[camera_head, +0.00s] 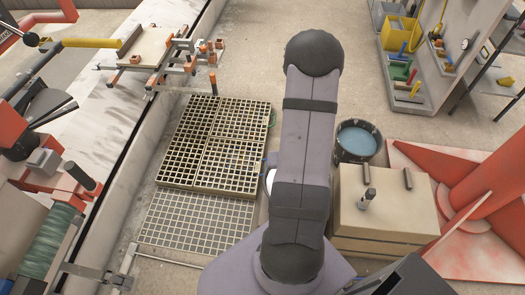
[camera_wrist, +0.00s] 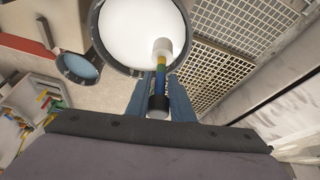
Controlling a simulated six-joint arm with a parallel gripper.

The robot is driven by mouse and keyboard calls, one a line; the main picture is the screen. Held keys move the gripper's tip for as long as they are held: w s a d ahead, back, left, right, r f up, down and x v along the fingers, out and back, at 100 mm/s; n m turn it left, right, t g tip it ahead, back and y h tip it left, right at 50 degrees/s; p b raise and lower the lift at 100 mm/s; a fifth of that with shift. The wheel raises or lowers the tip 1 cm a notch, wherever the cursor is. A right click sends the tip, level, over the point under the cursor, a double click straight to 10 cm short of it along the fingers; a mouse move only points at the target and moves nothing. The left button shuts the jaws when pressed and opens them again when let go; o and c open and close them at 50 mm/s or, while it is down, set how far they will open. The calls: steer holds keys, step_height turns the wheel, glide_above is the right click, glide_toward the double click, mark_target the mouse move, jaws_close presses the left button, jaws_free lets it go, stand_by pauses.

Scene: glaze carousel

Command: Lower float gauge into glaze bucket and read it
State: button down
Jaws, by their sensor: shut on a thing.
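In the wrist view my gripper (camera_wrist: 160,98) has its two blue fingers shut on the float gauge (camera_wrist: 160,82). The gauge is a slim rod with a white end, yellow, green and blue bands and a black end nearer the camera. Its white end overlaps the near part of a dark-rimmed glaze bucket (camera_wrist: 99,42) filled with white glaze. I cannot tell whether that end touches the glaze. In the head view my arm hides the gripper, the gauge and most of this bucket; only a white sliver (camera_head: 270,180) shows beside the arm.
A dark bucket of blue liquid (camera_head: 357,141) stands right of my arm and also shows in the wrist view (camera_wrist: 77,66). A wooden box (camera_head: 385,215) stands in front of it. Grid racks (camera_head: 215,150) lie to the left, and a red sloped structure (camera_head: 470,190) is at the right.

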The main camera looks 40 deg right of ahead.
steer(key=d+f+p, duration=0.2)
steer(key=d, duration=0.6)
steer(key=shift+w+m+p, duration=0.3)
steer(key=shift+m, duration=0.1)
steer(key=shift+f, duration=0.35)
step_height(320, 180, down, 16)
steer(key=b, duration=1.3)
steer(key=shift+r, duration=0.25)
steer(key=c, duration=1.5)
jaws_free()
steer(key=shift+o, duration=0.2)
